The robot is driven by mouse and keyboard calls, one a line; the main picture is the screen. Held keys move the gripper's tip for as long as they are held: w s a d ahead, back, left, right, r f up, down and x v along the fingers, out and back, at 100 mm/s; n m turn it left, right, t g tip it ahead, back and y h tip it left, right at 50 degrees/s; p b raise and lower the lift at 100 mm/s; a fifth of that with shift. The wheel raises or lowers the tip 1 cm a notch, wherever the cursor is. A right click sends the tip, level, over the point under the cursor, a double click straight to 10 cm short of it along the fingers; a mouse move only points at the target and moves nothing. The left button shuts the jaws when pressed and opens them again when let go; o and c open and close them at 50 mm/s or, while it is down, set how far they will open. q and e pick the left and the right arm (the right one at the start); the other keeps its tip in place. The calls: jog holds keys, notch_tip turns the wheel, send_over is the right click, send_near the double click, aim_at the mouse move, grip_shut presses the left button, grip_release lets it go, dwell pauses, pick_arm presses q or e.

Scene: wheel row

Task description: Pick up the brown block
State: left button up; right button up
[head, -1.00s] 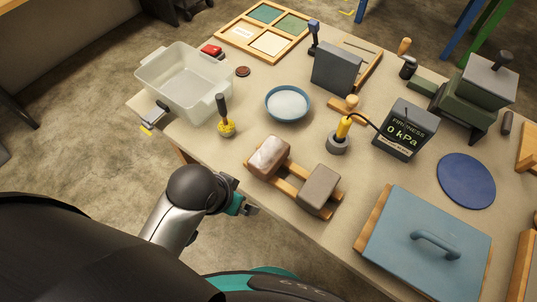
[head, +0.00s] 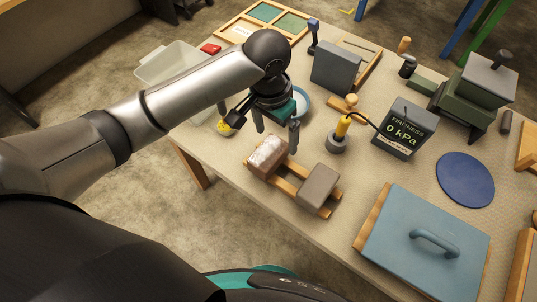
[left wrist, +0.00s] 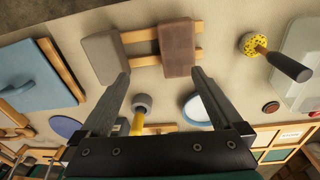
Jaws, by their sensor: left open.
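The brown block (head: 268,158) lies across a wooden rack on the table, with a pale sheen on its top in the head view. It looks reddish brown in the left wrist view (left wrist: 178,48). A grey-brown block (head: 318,187) lies beside it on the same rack and also shows in the left wrist view (left wrist: 103,58). My left gripper (head: 276,133) is open and empty, above the table near the brown block's far end. In the left wrist view its fingers (left wrist: 160,74) reach toward the two blocks, apart from the brown one. My right gripper is out of view.
The wooden rack (head: 288,183) has two rails. A yellow-based tool (head: 225,127), a blue-rimmed bowl (head: 304,101) and a yellow-handled probe in a grey holder (head: 337,143) stand nearby. A blue lidded box (head: 425,245) is at the right front.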

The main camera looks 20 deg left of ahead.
aim_at(269, 151)
pick_arm(q)
jog(key=shift+n+y, duration=0.4)
jog(key=shift+y, duration=0.1)
jog(key=a+f+b, duration=0.1)
jog(key=f, duration=0.1)
jog(key=w+f+b, duration=0.1)
jog(key=f, duration=0.2)
jog(key=w+a+f, duration=0.1)
jog(key=f, duration=0.2)
jog(key=shift+a+f+b, duration=0.25)
jog(key=shift+a+b, duration=0.05)
jog(key=shift+b, duration=0.1)
jog(key=f+b, duration=0.1)
jog(key=f, duration=0.4)
jog(key=shift+s+d+f+b, duration=0.1)
jog(key=shift+d+b, duration=0.1)
jog(key=shift+b, duration=0.2)
grip_shut()
